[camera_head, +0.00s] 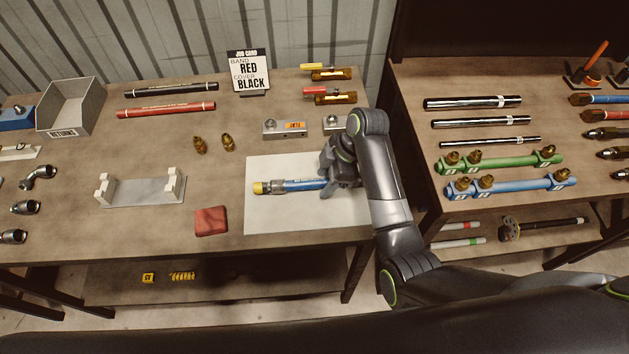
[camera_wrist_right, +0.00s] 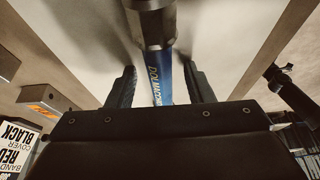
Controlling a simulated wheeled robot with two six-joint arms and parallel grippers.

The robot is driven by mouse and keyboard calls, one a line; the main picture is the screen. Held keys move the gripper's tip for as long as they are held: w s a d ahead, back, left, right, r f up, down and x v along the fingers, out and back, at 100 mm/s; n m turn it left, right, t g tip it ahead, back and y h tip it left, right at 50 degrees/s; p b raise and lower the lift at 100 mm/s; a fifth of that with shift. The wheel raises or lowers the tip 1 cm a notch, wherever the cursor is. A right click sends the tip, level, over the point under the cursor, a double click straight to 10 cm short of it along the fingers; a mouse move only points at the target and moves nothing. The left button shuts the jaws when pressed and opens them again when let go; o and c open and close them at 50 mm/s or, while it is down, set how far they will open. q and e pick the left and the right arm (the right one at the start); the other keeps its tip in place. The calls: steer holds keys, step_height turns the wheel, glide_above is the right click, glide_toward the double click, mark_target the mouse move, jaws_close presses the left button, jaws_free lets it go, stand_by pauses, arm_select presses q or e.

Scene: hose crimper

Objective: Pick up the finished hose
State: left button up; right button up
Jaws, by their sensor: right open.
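The finished hose (camera_head: 300,185) is a short blue hose with a metal fitting and a yellow cap at its left end. It lies on the white mat (camera_head: 290,218) on the table. My right gripper (camera_head: 328,186) is over the hose's right part and hides that end. In the right wrist view my right gripper (camera_wrist_right: 160,88) is open, with one finger on each side of the blue hose (camera_wrist_right: 163,80). The hose's metal fitting (camera_wrist_right: 153,22) shows beyond the fingertips. My left gripper is in neither view.
A red cloth or block (camera_head: 211,221) lies left of the mat. A grey cradle (camera_head: 140,190) stands farther left. Metal blocks (camera_head: 285,129) sit behind the mat, near two brass fittings (camera_head: 228,142). A job card (camera_head: 248,71) stands at the back. Another table with rods is at right.

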jaws_close()
stand_by(0.3)
